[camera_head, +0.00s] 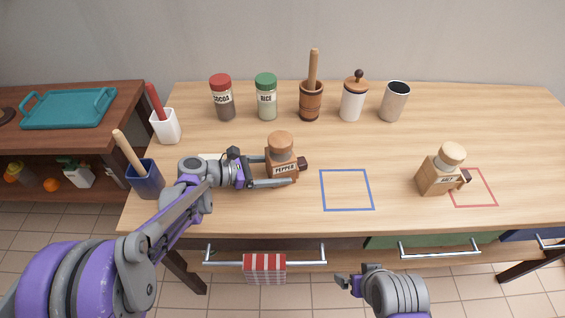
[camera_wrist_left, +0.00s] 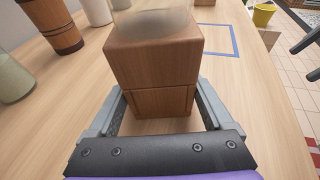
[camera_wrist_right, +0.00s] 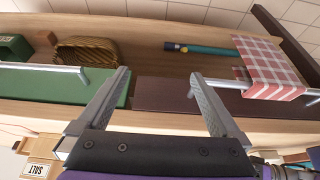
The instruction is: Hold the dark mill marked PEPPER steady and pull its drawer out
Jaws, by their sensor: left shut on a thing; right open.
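The dark mill marked PEPPER (camera_head: 282,160) stands upright on the table, left of the blue square outline. Its drawer knob (camera_head: 303,164) sticks out on the right side. My left gripper (camera_head: 280,172) is shut on the mill's body from the left. In the left wrist view the mill's wooden body (camera_wrist_left: 152,65) sits between both fingers, and its knob side is hidden. My right gripper (camera_wrist_right: 165,85) is open and empty, in front of the table's drawer fronts. In the head view only part of it (camera_head: 350,283) shows at the bottom.
A lighter mill marked SALT (camera_head: 438,172) stands near the red square outline (camera_head: 482,203). Jars (camera_head: 265,98), a mortar (camera_head: 311,102) and cups line the back. The blue square outline (camera_head: 347,210) is empty. A checked towel (camera_head: 264,268) hangs on a drawer handle (camera_head: 225,263).

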